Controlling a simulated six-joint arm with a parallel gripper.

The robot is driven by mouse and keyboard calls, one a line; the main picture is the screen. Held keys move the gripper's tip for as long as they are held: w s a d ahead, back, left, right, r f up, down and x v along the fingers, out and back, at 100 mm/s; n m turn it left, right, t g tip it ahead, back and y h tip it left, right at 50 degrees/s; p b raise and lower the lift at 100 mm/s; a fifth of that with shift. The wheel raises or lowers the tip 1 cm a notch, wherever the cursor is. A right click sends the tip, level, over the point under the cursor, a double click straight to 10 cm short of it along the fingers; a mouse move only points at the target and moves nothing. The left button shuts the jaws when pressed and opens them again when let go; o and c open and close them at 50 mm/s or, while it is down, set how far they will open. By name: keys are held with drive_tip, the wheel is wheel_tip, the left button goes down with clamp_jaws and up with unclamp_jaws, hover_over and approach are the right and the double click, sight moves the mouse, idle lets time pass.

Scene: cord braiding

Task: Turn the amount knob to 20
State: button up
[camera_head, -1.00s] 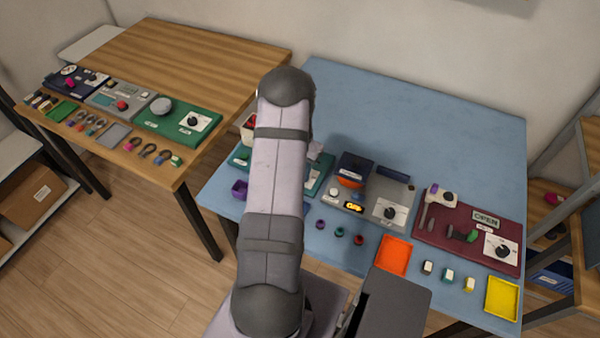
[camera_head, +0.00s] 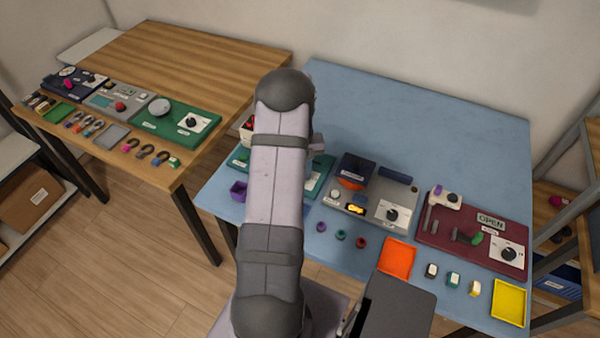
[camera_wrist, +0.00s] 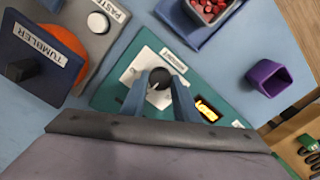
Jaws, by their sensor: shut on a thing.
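In the wrist view, the black round amount knob (camera_wrist: 159,79) sits on a white dial plate (camera_wrist: 132,77) on the teal panel (camera_wrist: 110,95). A label lies beside it. My gripper (camera_wrist: 160,88) has its two blue-grey fingers on either side of the knob, shut on it. A white pointer line shows on the knob, but the dial marks are too small to read. A small display (camera_wrist: 207,109) with orange characters is lit to the right of the knob; I cannot read its value. In the head view my arm hides the gripper and knob; part of the teal panel (camera_head: 318,178) shows.
A grey panel with an orange-and-navy tumbler (camera_wrist: 60,45) and a white button (camera_wrist: 98,22) lies to the left in the wrist view. A purple cup (camera_wrist: 268,77) and a container of red pieces (camera_wrist: 208,10) stand to the right and top. The blue table's back (camera_head: 420,120) is clear.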

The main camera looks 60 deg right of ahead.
idle(0.5)
drive_tip(key=o, duration=1.1)
drive_tip(key=shift+c, duration=0.2)
drive_tip(key=shift+r+b, duration=1.15)
drive_tip(key=shift+r, duration=2.6)
drive_tip(key=shift+r, duration=0.1)
wheel_tip(320, 180, up, 7)
drive_tip(key=p, duration=0.6)
